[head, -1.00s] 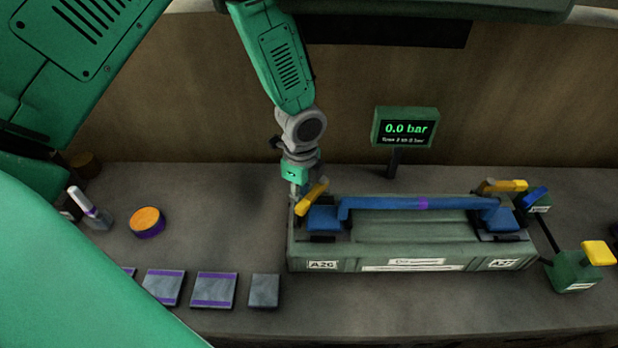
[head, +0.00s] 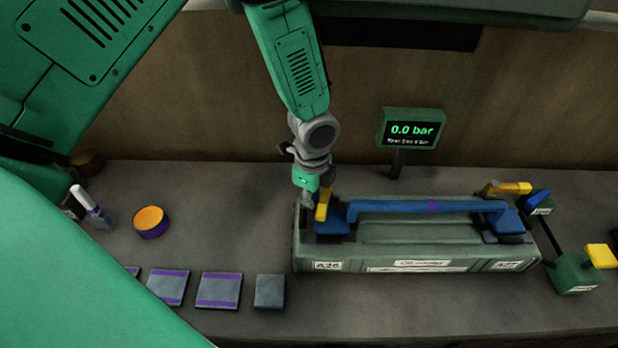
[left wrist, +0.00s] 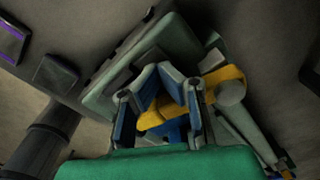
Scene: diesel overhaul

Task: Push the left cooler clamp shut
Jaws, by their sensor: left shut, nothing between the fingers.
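The left cooler clamp has a yellow handle (head: 322,205) at the left end of the blue cooler bar (head: 400,206), over the tag A26. The handle points away from me and leans slightly right. My left gripper (head: 308,200) is shut and empty, at the left side of this handle, close against it; contact is hard to tell. In the left wrist view the gripper fingers (left wrist: 172,85) stand in front of the yellow handle (left wrist: 222,78) and hide part of it. My right gripper is not in view.
The cooler sits on a green-grey base (head: 410,255). The right clamp has a yellow handle (head: 510,188). A gauge (head: 411,129) behind reads 0.0 bar. A green box with a yellow lever (head: 600,256) stands right. Several flat plates (head: 219,290) and an orange-topped puck (head: 151,221) lie left.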

